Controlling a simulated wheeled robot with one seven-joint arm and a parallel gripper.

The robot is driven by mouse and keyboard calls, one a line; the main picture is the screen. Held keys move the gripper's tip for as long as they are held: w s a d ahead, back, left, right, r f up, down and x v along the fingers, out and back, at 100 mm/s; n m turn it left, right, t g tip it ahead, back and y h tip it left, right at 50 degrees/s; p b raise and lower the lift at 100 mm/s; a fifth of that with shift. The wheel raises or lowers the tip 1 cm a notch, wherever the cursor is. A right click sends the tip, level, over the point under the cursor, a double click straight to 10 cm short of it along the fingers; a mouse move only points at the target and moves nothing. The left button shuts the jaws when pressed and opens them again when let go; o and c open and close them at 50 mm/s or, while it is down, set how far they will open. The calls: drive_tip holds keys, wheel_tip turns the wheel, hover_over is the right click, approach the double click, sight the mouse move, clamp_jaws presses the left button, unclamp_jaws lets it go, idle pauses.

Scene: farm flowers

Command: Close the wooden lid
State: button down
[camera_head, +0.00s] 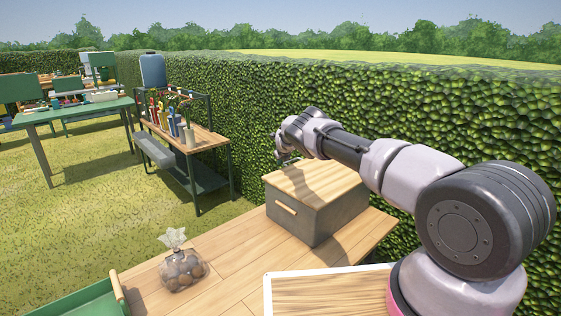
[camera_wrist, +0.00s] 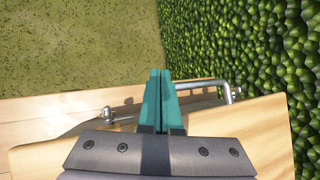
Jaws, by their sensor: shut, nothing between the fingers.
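A grey box (camera_head: 325,218) stands on the wooden table, with a small wooden handle (camera_head: 286,208) on its front side. Its wooden lid (camera_head: 318,182) lies over the top and looks flat or nearly so; I cannot tell whether a small gap is left. My gripper (camera_head: 283,157) is above the lid's far left edge. In the wrist view, its teal fingers (camera_wrist: 158,82) are shut together and empty, over a pale wooden panel (camera_wrist: 262,130), likely the lid. Metal rods (camera_wrist: 232,92) show beside the fingers. Contact with the lid cannot be judged.
A bag of round brown things (camera_head: 182,268) sits on the wooden table (camera_head: 225,248), left of the box. A white-rimmed board (camera_head: 325,292) is in front, and a green tray (camera_head: 90,302) at lower left. A tall hedge (camera_head: 400,105) stands close behind the box.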

drive_tip(key=v, duration=1.1)
drive_tip(key=shift+w, duration=0.15)
drive_tip(key=s+d+r+n+y, duration=0.1)
drive_tip(key=s+d+r+n, duration=0.25)
drive_tip(key=s+r, duration=0.6)
drive_tip(key=s+d+r+n+y, duration=0.15)
drive_tip(key=s+r+n, duration=0.25)
drive_tip(key=r, duration=1)
drive_tip(key=s+d+r+n, duration=0.4)
drive_tip(key=s+r, duration=0.3)
drive_tip(key=r, duration=0.5)
drive_tip(key=s+d+r+n+g, duration=0.15)
drive_tip(key=s+r+n, duration=0.25)
drive_tip(key=s, duration=0.6)
drive_tip(key=s+d+r+n+t, duration=0.1)
drive_tip(key=s+d+r+n, duration=0.2)
drive_tip(key=s, duration=0.7)
drive_tip(key=s+f+n, duration=0.1)
drive_tip(key=s+n, duration=0.2)
drive_tip(key=s, duration=0.6)
drive_tip(key=s+d+f+n+h, duration=0.1)
drive_tip(key=s+n, duration=0.3)
drive_tip(key=s, duration=0.6)
drive_tip(key=shift+f+g, duration=0.35)
drive_tip(key=shift+d, duration=0.15)
